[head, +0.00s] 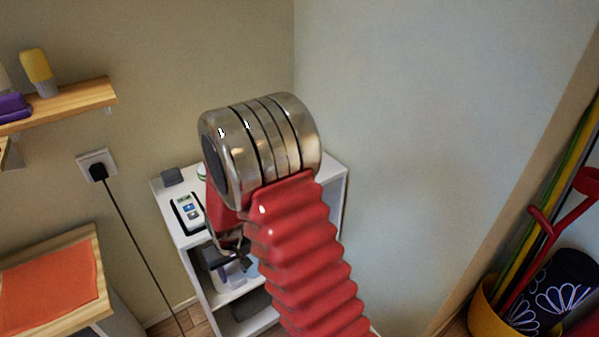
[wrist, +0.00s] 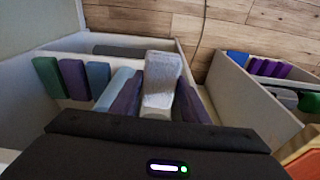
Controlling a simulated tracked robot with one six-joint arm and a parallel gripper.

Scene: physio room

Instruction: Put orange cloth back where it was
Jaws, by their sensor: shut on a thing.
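An orange cloth (head: 48,290) lies flat on a wooden top at the lower left of the head view. My gripper (head: 238,264) hangs in front of the white shelf unit, partly hidden by my arm, well to the right of the cloth. In the wrist view my gripper (wrist: 160,112) is shut on a pale grey, block-like thing (wrist: 162,80), which stands out between the fingers. What exactly this thing is I cannot tell. An orange-red patch on wood at the lower right of the wrist view may be the cloth's corner.
The white shelf unit (head: 335,172) bears a device with blue buttons (head: 188,212). Green (wrist: 48,76) and purple (wrist: 73,78) blocks stand in a white compartment. A wall shelf (head: 75,103), a black cord (head: 140,235) and a yellow bucket (head: 484,318) are around.

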